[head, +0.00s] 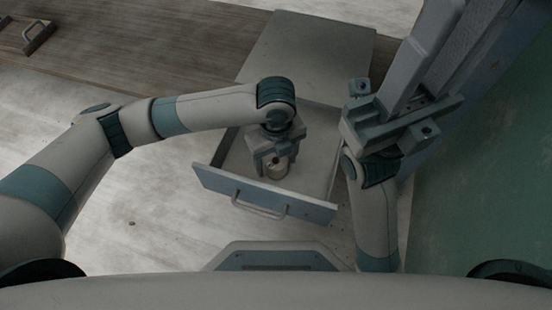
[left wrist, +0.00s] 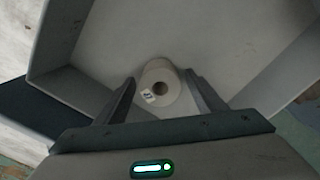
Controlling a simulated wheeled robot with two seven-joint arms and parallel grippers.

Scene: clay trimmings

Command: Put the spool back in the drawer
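The spool (left wrist: 163,72) is a pale roll with a dark centre hole and a small label. It stands on end on the floor of the open drawer, and part of it shows under my left gripper in the head view (head: 277,172). The drawer (head: 222,184) is pulled out, with a blue-grey front and a bar handle. My left gripper (head: 271,160) reaches down inside it. In the left wrist view its fingers (left wrist: 160,80) are apart, one on each side of the spool, with narrow gaps. My right gripper (head: 432,60) is raised at the right; its fingertips leave the picture.
The grey top of the drawer unit (head: 310,50) lies behind the drawer. A wooden surface (head: 130,50) runs along the back left, with a handled piece (head: 30,35) at its far end. The drawer floor to the right of the spool is bare. A green floor area (head: 470,220) lies at right.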

